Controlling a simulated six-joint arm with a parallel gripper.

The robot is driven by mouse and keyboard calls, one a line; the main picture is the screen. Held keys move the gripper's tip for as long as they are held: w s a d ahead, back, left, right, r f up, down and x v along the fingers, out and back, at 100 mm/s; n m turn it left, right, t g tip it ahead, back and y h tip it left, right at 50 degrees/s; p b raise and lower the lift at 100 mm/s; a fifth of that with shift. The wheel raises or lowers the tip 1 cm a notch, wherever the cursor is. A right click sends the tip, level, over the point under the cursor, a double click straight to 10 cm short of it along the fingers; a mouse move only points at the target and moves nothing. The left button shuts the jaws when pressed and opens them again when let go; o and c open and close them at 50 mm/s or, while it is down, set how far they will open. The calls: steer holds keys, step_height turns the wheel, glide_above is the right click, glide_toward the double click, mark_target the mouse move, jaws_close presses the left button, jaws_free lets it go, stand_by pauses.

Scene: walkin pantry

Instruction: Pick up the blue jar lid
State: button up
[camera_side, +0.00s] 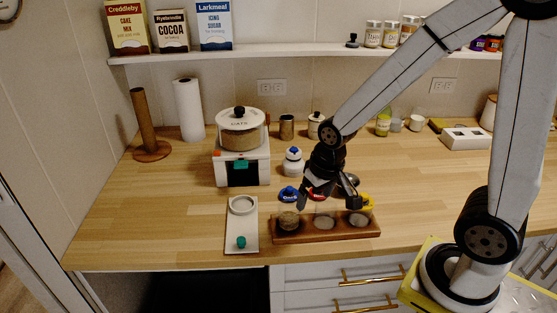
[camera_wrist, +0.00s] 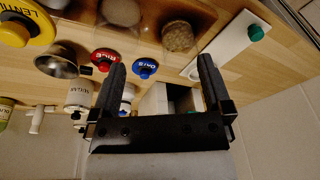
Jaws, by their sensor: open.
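The blue jar lid (camera_side: 289,193) lies on the counter just behind the left jar of a wooden rack. In the wrist view the blue lid (camera_wrist: 145,67) shows in the gap between my fingers, closer to the left finger. My gripper (camera_side: 328,203) is open and empty, above the counter to the right of the blue lid in the side view. Its two dark fingers (camera_wrist: 160,62) stand wide apart in the wrist view. The red lid (camera_wrist: 104,60) shows beside the left finger and is partly hidden by my gripper in the side view. The yellow lid (camera_wrist: 24,31) lies at the far left.
The wooden rack (camera_side: 325,236) holds three jars, including a grain-filled one (camera_side: 289,221). A pale board (camera_side: 241,214) with a green knob lies left of it. A scale with a canister (camera_side: 240,135) and a small white jar (camera_side: 293,163) stand behind.

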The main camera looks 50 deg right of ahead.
steer(key=w+d+m+g, duration=0.1)
steer(key=w+d+m, duration=0.2)
steer(key=w+m, duration=0.35)
steer(key=m+g, duration=0.1)
steer(key=m, duration=0.6)
glide_above(290, 187)
steer(key=a, duration=0.1)
steer(key=shift+s+f+n, duration=0.15)
steer(key=shift+s+f, duration=0.05)
steer(key=shift+f, duration=0.4)
steer(key=shift+s+f+n, duration=0.1)
steer(key=shift+s+f, duration=0.1)
steer(key=shift+f, duration=0.35)
steer(key=shift+w+d+f+m, duration=0.2)
steer(key=shift+w+d+m, duration=0.15)
steer(key=shift+m, duration=0.25)
steer(key=shift+f, duration=0.1)
steer(key=shift+f, duration=1.2)
steer(key=shift+f, duration=0.15)
steer(key=shift+d+f, duration=0.1)
steer(key=shift+f, duration=2.35)
